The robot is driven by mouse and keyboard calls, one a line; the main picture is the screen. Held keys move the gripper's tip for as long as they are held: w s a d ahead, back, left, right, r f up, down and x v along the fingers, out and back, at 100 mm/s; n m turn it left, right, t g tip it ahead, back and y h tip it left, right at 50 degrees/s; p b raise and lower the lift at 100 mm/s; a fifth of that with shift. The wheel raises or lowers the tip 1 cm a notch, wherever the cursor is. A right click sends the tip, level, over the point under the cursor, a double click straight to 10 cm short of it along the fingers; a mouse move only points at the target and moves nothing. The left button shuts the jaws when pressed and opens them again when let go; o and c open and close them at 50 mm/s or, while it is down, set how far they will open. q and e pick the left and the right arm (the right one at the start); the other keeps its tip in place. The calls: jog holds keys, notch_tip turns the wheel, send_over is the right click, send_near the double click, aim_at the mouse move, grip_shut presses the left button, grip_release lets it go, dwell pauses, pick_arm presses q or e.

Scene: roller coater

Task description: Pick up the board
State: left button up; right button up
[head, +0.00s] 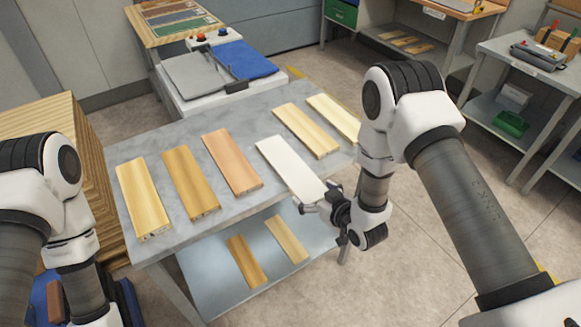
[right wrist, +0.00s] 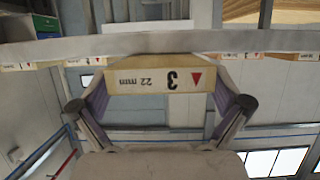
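A white board (head: 284,163) lies in a row of boards on the grey table. Its near end juts past the table's front edge, further toward me than the others. I cannot tell if it is clear of the tabletop. My right gripper (head: 322,199) is shut on that near end. In the right wrist view, the gripper (right wrist: 160,105) has a finger on each side of the board's end (right wrist: 160,79), which carries an upside-down label reading 22 mm and 3. Of my left side, only the arm shows at the left of the head view; its gripper is out of sight.
Several wooden boards, such as a light one (head: 143,196) and a reddish one (head: 231,161), lie on the table (head: 157,252). More boards lie on the lower shelf (head: 205,280). A machine with blue and grey covers (head: 244,60) stands behind. Floor is free at the right.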

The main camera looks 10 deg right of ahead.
jog(key=shift+s+r, duration=0.15)
jog(key=shift+s, duration=0.05)
jog(key=c, duration=1)
jog(key=shift+w, duration=0.1)
